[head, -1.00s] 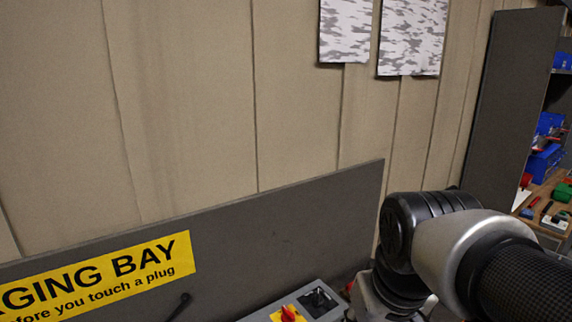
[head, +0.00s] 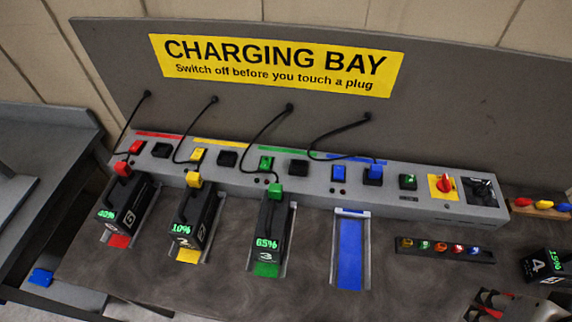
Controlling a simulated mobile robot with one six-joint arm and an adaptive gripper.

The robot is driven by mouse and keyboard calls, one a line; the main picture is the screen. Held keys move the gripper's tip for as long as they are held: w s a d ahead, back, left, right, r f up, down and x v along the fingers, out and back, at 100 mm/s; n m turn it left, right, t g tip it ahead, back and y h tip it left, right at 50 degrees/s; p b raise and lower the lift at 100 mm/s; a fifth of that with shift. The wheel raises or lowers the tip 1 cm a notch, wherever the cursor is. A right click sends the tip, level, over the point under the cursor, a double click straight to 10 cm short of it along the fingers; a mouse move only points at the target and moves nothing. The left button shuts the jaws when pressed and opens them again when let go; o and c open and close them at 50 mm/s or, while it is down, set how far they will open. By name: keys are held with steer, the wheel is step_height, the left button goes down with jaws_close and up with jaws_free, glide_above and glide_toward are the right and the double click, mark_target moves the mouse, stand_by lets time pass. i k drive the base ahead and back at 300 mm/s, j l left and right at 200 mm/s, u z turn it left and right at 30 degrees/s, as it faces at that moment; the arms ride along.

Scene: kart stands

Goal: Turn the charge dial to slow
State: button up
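A square black dial plate with pale markings (head: 480,191) sits at the right end of the grey charging console (head: 325,188). It looks like the charge dial, but its pointer and any words on it are too small to read. Left of it, a red knob (head: 445,183) stands on a yellow plate. Further left is a small green-lit switch (head: 408,181).
Battery packs in red, yellow and green bays (head: 121,208) stand before the console; the blue bay (head: 350,252) is empty. A loose battery (head: 545,265) and grey-and-red item (head: 490,303) are at right.

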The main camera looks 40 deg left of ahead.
mark_target(481, 191)
steer(key=u, duration=1.7)
steer(key=z, duration=1.7)
steer(key=i+l+u, duration=0.1)
steer(key=l+u, duration=0.45)
steer(key=u, duration=0.15)
steer(key=i, duration=0.05)
